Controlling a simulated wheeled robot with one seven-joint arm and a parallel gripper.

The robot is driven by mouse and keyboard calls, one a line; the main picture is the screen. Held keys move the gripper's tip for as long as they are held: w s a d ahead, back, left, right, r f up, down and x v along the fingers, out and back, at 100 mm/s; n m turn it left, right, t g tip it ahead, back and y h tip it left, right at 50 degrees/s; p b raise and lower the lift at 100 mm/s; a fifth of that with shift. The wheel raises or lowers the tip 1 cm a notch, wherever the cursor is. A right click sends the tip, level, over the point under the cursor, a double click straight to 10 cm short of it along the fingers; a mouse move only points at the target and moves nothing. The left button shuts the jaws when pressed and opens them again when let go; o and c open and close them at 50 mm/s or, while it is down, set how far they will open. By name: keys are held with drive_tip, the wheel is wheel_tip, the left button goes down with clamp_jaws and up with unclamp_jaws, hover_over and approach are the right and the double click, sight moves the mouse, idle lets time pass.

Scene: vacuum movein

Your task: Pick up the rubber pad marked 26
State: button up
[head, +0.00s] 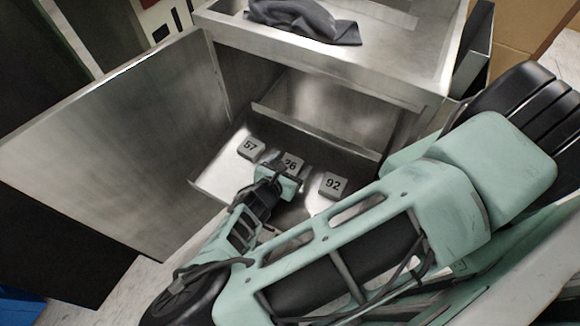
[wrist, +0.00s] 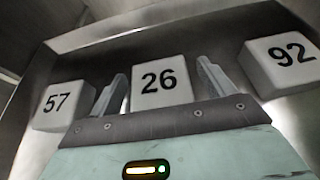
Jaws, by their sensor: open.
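The grey-white rubber pad marked 26 (head: 291,163) lies on the cabinet's lower metal shelf, between two similar pads. In the head view my gripper (head: 277,176) partly covers it. In the wrist view the pad marked 26 (wrist: 160,84) shows between the two fingers of my open gripper (wrist: 163,88), with one finger to each side. Whether the fingers touch it cannot be told. The pad marked 57 (head: 250,148) is on the left and also shows in the wrist view (wrist: 60,105). The pad marked 92 (head: 333,185) is on the right, also in the wrist view (wrist: 283,65).
The metal cabinet shelf (head: 222,180) has walls around it and a raised ledge (head: 315,130) behind the pads. The cabinet door (head: 120,140) stands open at left. A dark cloth (head: 305,20) lies on the cabinet top. Cardboard boxes (head: 520,30) stand at the upper right.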

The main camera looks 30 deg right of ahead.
drive_tip(key=c, duration=1.1)
